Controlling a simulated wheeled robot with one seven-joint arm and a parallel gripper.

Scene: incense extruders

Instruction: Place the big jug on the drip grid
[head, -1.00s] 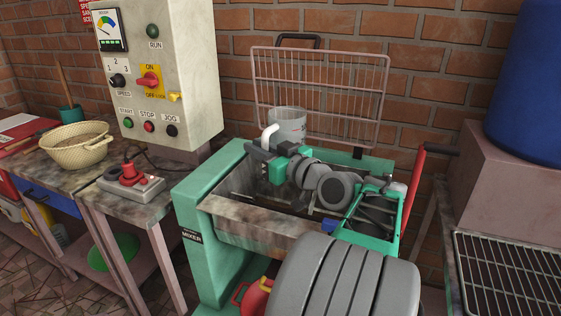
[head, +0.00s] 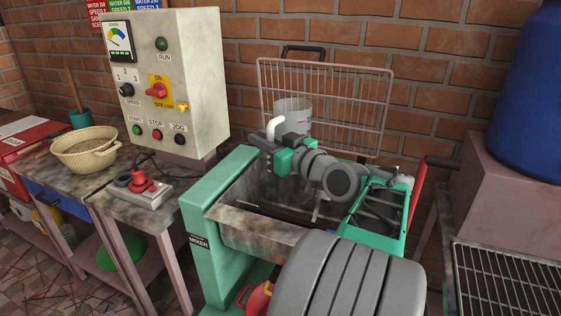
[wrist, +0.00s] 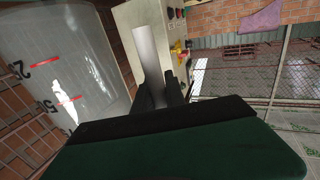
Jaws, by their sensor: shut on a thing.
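The big jug (head: 293,111) is clear, with a pale handle (head: 275,126). It is upright above the far side of the mixer trough, in front of the wire guard. My gripper (head: 268,141) is shut on the handle. In the wrist view the jug (wrist: 65,60), with red marks, fills the upper left, and its white handle (wrist: 148,55) runs between the dark fingers (wrist: 165,92). The drip grid (head: 509,285) is a dark metal grate at the lower right, well apart from the jug. Its right and near parts are cut off.
The green mixer (head: 213,235) with its open trough stands below my arm. The raised wire guard (head: 345,85) is behind the jug. A control box (head: 185,85) stands left. A blue barrel (head: 535,100) on a block rises behind the grid. The grid's visible surface is clear.

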